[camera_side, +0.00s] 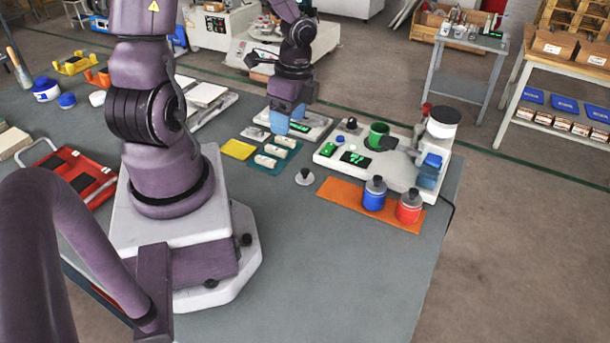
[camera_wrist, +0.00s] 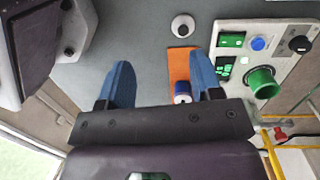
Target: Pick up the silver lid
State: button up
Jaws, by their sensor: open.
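The silver lid (camera_side: 304,178) is a small round disc with a dark knob, lying flat on the grey table left of the orange mat. It also shows in the wrist view (camera_wrist: 182,26), near the top centre, beyond my fingertips. My gripper (camera_side: 288,120) has blue fingers and hangs above the table, behind and a little left of the lid in the side view. In the wrist view my gripper (camera_wrist: 162,76) has its two fingers wide apart with nothing held between them. The lid is fully visible and untouched.
An orange mat (camera_side: 340,193) holds a blue jar (camera_side: 374,196) and a red jar (camera_side: 409,207). A white machine (camera_side: 398,168) with a green cup (camera_side: 377,134) stands behind. A teal mat (camera_side: 258,165) with white tiles and a yellow square (camera_side: 238,150) lie left. The front table is clear.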

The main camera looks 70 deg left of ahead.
aim_at(305, 170)
jog(key=w+f+m, duration=0.1)
jog(key=f+m, duration=0.2)
jog(key=f, duration=0.2)
jog(key=w+f+m+t, duration=0.1)
jog(key=f+m, duration=0.2)
jog(key=f, duration=0.2)
jog(key=w+f+m, duration=0.1)
jog(key=f+m, duration=0.2)
jog(key=f, duration=0.2)
jog(key=shift+w+m+t, duration=0.2)
jog(key=shift+m+t, duration=0.1)
jog(key=shift+m, duration=0.1)
jog(key=c, duration=0.7)
